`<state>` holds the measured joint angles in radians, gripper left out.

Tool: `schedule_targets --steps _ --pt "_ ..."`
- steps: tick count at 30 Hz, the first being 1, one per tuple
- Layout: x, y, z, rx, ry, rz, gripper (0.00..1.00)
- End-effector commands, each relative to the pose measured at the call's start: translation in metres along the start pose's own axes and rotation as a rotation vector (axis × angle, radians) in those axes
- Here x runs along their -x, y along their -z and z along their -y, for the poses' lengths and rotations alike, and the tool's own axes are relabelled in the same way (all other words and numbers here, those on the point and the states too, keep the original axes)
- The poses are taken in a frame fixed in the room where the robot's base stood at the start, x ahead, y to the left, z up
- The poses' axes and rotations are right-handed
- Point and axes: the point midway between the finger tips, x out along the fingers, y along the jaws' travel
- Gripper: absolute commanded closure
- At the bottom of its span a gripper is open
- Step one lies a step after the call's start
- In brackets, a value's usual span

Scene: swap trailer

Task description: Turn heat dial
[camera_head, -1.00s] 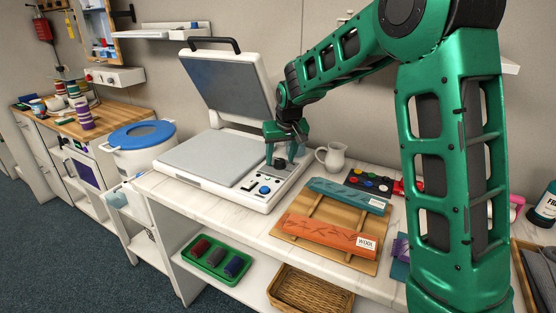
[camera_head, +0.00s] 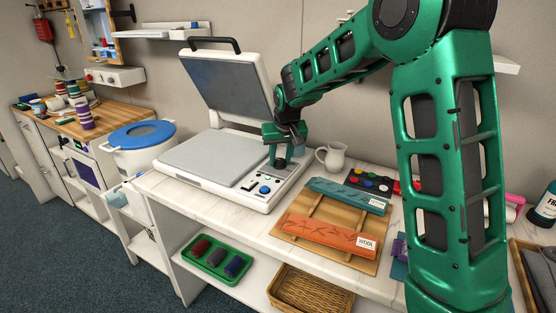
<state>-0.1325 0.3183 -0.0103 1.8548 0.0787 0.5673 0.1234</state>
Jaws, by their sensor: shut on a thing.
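The heat press (camera_head: 215,160) stands open on the white counter, with its upper plate raised and its grey lower plate bare. Its control panel is on the right side of the base. My gripper (camera_head: 279,160) reaches down onto the rear part of this panel. It is shut on a small dark dial (camera_head: 279,164), mostly hidden by the fingers. The dial's markings are too small to read. A blue round knob (camera_head: 264,190) and small buttons show on the panel in front of the gripper.
A white jug (camera_head: 333,157) stands close right of the press. A paint palette (camera_head: 370,181) and wrapped teal and orange bundles on a wooden board (camera_head: 304,207) lie farther right. A blue-lidded pot (camera_head: 139,145) stands to the left. The raised plate is close behind my gripper.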

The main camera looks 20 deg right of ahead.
Motion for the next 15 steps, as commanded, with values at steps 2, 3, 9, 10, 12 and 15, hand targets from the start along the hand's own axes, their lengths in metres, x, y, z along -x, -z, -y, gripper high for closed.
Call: schedule_targets --steps 2,3,9,10,12,15 --pt "0.0 -0.0004 0.0031 -0.031 -0.012 0.001 0.9" --pt "0.0 -0.0005 0.0029 -0.055 -0.022 0.001 0.9" --pt "-0.0002 0.0001 0.0041 -0.203 -0.084 0.0 0.9" --pt "-0.0002 0.0002 0.0044 -0.229 -0.094 0.0 0.9" --pt "-0.0006 0.0001 0.005 -0.291 -0.12 0.001 0.9" --pt "-0.0006 0.0005 0.0059 -0.379 -0.156 0.001 0.9"
